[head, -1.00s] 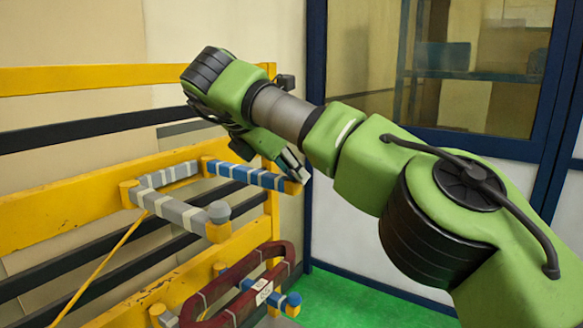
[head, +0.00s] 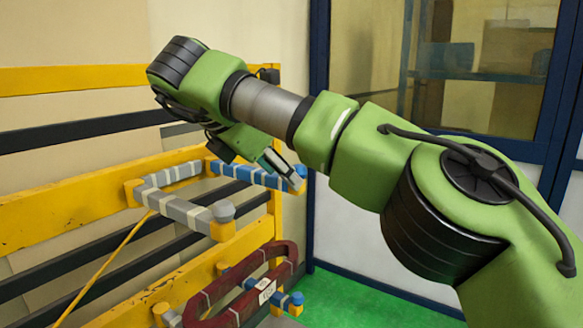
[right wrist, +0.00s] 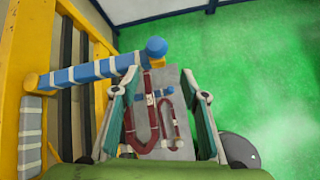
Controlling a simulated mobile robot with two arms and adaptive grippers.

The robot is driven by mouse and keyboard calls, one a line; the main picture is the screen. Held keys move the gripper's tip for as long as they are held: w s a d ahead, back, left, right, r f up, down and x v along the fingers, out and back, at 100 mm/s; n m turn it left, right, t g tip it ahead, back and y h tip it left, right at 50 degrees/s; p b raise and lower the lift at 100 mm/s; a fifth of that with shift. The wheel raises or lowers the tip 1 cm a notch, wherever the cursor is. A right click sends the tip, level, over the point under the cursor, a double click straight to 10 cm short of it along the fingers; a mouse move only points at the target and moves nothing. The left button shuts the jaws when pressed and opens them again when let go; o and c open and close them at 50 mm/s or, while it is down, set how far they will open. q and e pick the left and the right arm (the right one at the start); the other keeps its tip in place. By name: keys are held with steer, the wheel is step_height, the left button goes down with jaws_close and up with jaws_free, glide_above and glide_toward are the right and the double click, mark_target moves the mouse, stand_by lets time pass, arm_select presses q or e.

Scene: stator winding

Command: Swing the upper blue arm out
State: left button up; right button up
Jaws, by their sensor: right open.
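The upper blue arm (head: 245,174) has pale bands and sticks out from the yellow frame (head: 60,212). In the right wrist view the blue arm (right wrist: 90,72) runs from the left to a rounded blue end cap. My right gripper (head: 283,172) is at the free end of this arm, pointing down. My left gripper is not in view.
A grey banded arm (head: 185,208) reaches out left of the blue one. Below, dark red coils (head: 250,280) hang by a lower blue arm (head: 290,300). A blue-framed glass partition (head: 318,100) stands behind.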

steer(key=s+a, duration=0.4)
steer(key=s, duration=0.3)
steer(key=shift+a, duration=0.25)
steer(key=shift+w+f, duration=0.1)
